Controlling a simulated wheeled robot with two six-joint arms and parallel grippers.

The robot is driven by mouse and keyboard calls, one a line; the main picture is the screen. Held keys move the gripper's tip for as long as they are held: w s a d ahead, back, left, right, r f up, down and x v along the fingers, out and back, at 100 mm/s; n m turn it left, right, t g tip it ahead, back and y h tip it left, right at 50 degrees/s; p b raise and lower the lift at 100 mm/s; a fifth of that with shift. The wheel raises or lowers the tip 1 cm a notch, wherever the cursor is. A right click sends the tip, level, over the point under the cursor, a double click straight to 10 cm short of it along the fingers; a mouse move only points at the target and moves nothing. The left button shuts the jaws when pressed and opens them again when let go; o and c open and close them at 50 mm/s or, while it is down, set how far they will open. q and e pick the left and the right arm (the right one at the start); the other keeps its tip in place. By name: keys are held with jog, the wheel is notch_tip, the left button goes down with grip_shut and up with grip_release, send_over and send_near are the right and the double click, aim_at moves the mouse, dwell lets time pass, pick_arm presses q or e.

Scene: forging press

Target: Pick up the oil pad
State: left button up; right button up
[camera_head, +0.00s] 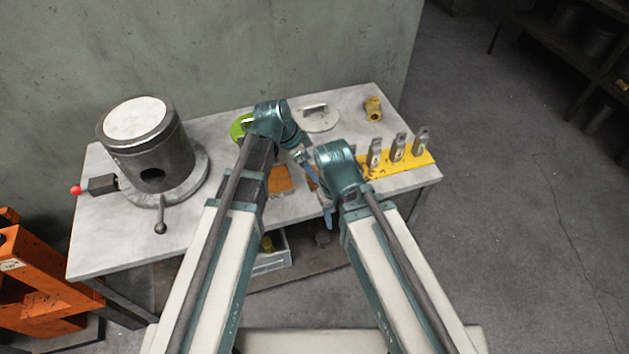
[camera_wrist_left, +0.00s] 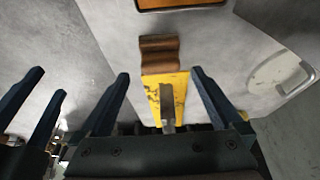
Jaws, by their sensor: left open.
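A flat orange-brown pad with a dark rim, which I take for the oil pad (camera_head: 281,179), lies on the grey table, partly hidden by my left arm. In the left wrist view its edge (camera_wrist_left: 180,3) shows at the top, beyond my fingertips. My left gripper (camera_head: 313,178) is over the table to the right of the pad. My right gripper's two separated fingers (camera_wrist_left: 49,81) show at the left of that view.
A brown wavy block (camera_wrist_left: 160,54) and a yellow rack (camera_head: 413,163) with upright metal pieces are near the left gripper. A round lid with a handle (camera_head: 318,119), a yellow fitting (camera_head: 373,107) and a large cylinder (camera_head: 151,160) stand on the table (camera_head: 110,235). My arms are close together.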

pick_arm(q)
jog(key=shift+a+b+x, duration=0.15)
jog(key=shift+b+x, duration=1.15)
jog(key=shift+x, duration=0.05)
jog(key=shift+a+b+x, duration=0.15)
jog(key=shift+b+x, duration=1.1)
jog(key=shift+x, duration=0.1)
jog(key=c, duration=1.4)
jog(key=shift+r, duration=0.15)
notch_tip(320, 180, up, 10)
jog(key=p, duration=1)
